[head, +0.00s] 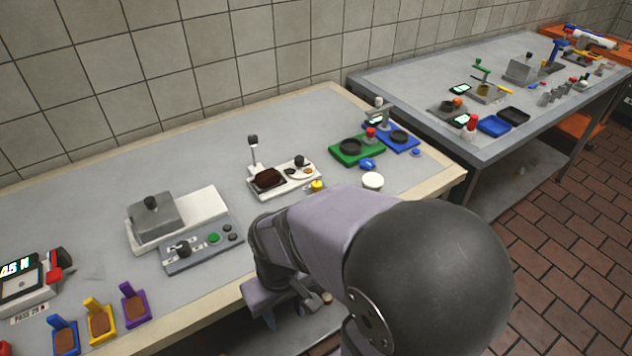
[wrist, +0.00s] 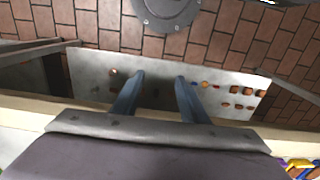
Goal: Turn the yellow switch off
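A small yellow piece (head: 317,186) stands at the front right corner of a white tray on the near table; it may be the yellow switch, but it is too small to tell its position. A yellow holder (head: 101,324) with a brown patch stands at the front left. My gripper (head: 290,311) hangs beyond the table's front edge, apart from both. In the wrist view, the two blue-grey fingers of my gripper (wrist: 158,82) are spread with nothing between them. They point down past the edge, over a lower shelf and the floor.
A grey panel (head: 200,249) with a lever and round buttons lies behind my gripper, beside a grey press (head: 154,218). Green (head: 345,158) and blue trays stand at the back right. The lower shelf (wrist: 90,75) holds several small coloured pieces. My arm covers the table's right front.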

